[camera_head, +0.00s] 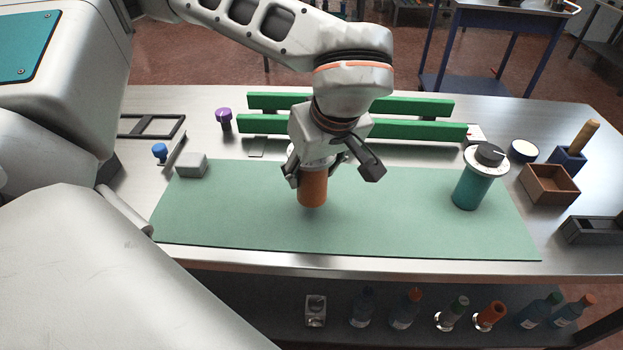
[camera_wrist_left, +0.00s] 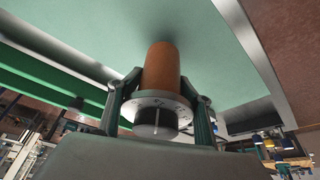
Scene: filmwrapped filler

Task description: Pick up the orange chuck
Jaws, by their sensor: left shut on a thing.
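The orange chuck (camera_head: 312,188) is an upright cylinder over the green mat (camera_head: 400,225), left of its middle. My left gripper (camera_head: 316,165) comes down on it from above, with its fingers on either side of the upper part. In the left wrist view, the fingers (camera_wrist_left: 158,103) are shut at the chuck's grey flange, and the orange body (camera_wrist_left: 161,68) points away toward the mat. A black knob sits on the flange at the near end. I cannot tell whether the chuck's bottom touches the mat. My right gripper is not in view.
A similar teal chuck (camera_head: 472,188) stands on the mat's right side. Green rails (camera_head: 350,126) run behind the gripper. A grey block (camera_head: 191,165) lies at the mat's left, a brown open box (camera_head: 549,185) at the right. The mat between the two chucks is clear.

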